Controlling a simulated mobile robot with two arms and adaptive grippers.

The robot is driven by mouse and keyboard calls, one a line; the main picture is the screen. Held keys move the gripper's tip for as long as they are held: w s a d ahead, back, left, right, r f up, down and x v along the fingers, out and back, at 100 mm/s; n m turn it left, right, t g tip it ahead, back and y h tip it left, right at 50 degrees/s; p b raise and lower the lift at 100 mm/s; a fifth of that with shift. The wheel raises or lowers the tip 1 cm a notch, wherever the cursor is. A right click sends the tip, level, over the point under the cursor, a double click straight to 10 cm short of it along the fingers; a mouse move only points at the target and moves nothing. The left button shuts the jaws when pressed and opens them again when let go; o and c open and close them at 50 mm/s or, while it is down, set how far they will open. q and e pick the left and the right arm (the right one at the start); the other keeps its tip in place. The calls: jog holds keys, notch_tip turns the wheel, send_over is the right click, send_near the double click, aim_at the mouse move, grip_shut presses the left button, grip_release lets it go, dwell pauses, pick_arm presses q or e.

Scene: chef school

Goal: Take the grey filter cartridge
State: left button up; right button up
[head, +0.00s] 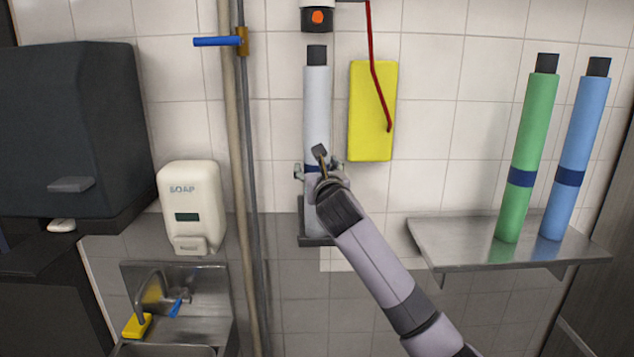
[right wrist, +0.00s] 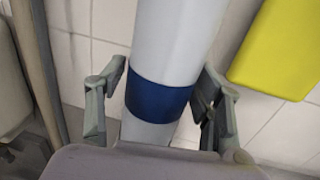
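The grey filter cartridge (head: 316,105) stands upright against the tiled wall in the head view, with a black top and a blue band. Its foot is at a small dark metal bracket (head: 318,242). My right gripper (head: 320,170) is in front of it at the height of the band. In the right wrist view the cartridge (right wrist: 178,40) and its blue band (right wrist: 158,98) lie between the two spread fingers of my right gripper (right wrist: 160,88). A gap shows at the left finger; contact at the right finger is unclear. My left gripper is not in view.
A green cartridge (head: 528,150) and a blue cartridge (head: 575,150) stand on a metal shelf (head: 460,248) at right. A yellow box (head: 371,120) with a red lever hangs beside the grey cartridge. Pipes (head: 237,130), a soap dispenser (head: 190,210) and a sink (head: 205,325) are at left.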

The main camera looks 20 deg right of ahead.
grip_shut()
jog(key=shift+r, duration=0.2)
dwell(0.6)
